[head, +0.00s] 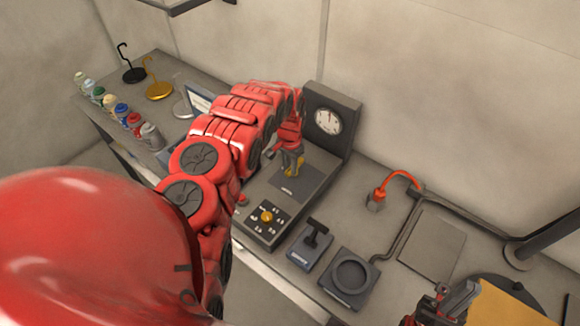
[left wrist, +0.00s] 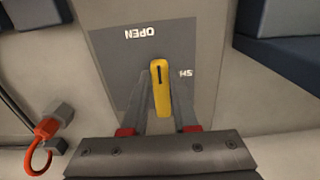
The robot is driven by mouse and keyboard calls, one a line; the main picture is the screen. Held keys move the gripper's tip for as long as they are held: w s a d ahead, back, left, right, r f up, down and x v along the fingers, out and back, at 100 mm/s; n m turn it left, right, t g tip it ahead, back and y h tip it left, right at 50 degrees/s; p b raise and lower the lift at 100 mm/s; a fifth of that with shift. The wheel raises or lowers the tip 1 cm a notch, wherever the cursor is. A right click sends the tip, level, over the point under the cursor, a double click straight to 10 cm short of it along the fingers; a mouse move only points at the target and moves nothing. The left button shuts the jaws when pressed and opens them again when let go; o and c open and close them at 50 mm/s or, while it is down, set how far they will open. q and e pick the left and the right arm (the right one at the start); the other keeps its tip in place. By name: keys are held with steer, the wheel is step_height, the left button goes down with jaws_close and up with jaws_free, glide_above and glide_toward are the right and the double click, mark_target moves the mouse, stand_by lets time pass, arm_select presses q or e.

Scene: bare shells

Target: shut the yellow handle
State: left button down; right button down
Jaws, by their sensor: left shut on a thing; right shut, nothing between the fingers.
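The yellow handle (left wrist: 160,88) stands between the fingers of my left gripper (left wrist: 160,108) in the left wrist view. The gripper is shut on it. A grey plate (left wrist: 115,55) behind the handle reads "OPEN" and a partly hidden "SH", both upside down. The handle runs nearly straight up and down in that view, between the two words. In the head view my left gripper (head: 290,158) reaches down to the grey panel, and a bit of the yellow handle (head: 299,163) shows there. My right gripper (head: 445,300) is shut and empty at the lower right.
A gauge box (head: 326,121) rises behind the panel. A dial box (head: 266,216), a black T-handle (head: 316,235) and a round dish (head: 352,277) sit at the front. An orange hooked cable (head: 400,176) is to the right. Several cans and hooked stands are at the far left.

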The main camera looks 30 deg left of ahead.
arm_select(q)
steer(key=m+b, duration=0.1)
steer(key=m, duration=0.1)
steer(key=m+b, duration=0.1)
steer(key=shift+w+a+f+m+b, duration=0.15)
steer(key=shift+a+m+b, duration=0.25)
steer(key=m+b, duration=0.1)
steer(key=m, duration=0.2)
steer(key=a+m+b, duration=0.1)
steer(key=m, duration=0.1)
steer(key=shift+w+b, duration=0.3)
steer(key=shift+w, duration=0.1)
steer(key=m+b, duration=0.1)
steer(key=m, duration=0.1)
steer(key=w+m+b, duration=0.1)
steer(key=m, duration=0.1)
steer(key=shift+a+m, duration=0.2)
steer(key=shift+m, duration=0.2)
steer(key=m+b, duration=0.1)
steer(key=m, duration=0.2)
steer(key=shift+w, duration=0.2)
steer(key=shift+w+r+m+b, duration=0.2)
steer(key=shift+m+b, duration=0.2)
steer(key=shift+m, duration=0.2)
steer(key=c, duration=0.7)
jaws_free()
